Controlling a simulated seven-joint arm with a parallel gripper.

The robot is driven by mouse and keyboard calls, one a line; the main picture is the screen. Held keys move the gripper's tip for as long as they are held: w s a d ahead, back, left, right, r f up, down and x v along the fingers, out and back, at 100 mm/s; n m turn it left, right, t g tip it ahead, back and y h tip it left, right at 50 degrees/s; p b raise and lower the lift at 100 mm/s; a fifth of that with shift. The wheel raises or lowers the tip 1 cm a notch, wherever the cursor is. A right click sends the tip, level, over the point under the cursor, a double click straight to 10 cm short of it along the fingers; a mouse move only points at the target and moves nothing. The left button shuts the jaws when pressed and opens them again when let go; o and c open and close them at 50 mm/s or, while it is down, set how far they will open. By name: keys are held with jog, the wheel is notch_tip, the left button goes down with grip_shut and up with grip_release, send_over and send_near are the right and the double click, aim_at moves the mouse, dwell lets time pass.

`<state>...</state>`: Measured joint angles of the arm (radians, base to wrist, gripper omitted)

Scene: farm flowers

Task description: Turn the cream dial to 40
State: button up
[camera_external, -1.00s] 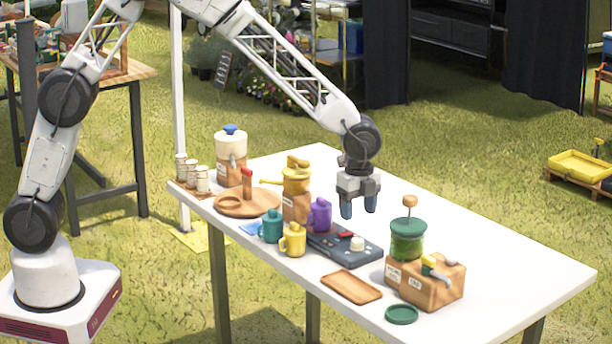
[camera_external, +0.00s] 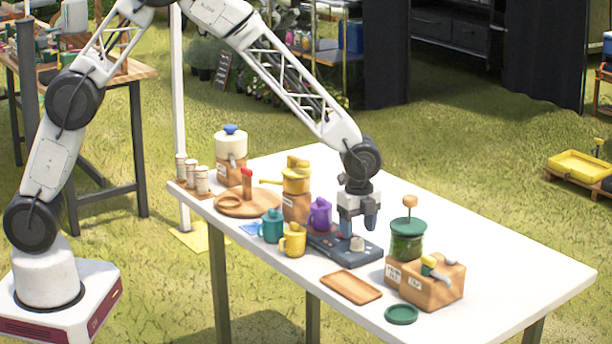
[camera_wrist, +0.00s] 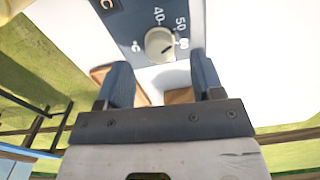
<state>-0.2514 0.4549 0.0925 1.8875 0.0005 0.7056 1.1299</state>
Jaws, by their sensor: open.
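The cream dial (camera_external: 357,243) sits on the right end of a dark blue panel (camera_external: 327,247) on the white table. In the wrist view the cream dial (camera_wrist: 160,44) shows a dark pointer line, and the panel (camera_wrist: 124,22) carries the marks 40, 50 and a partly covered number near 60. The pointer slants toward the side of the higher numbers. My gripper (camera_external: 360,222) is just above the dial, pointing down. In the wrist view my gripper's blue fingers (camera_wrist: 160,80) are apart, with the dial between and beyond them, not touched as far as I can see.
A purple mug (camera_external: 319,214), a teal mug (camera_external: 272,227) and a yellow mug (camera_external: 293,240) stand left of the panel. A wooden tray (camera_external: 351,287) lies in front.

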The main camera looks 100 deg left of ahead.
aim_at(358, 240)
jog(key=shift+f, duration=1.65)
jog(key=c, duration=0.9)
jog(key=shift+n, duration=0.4)
jog(key=n, duration=0.9)
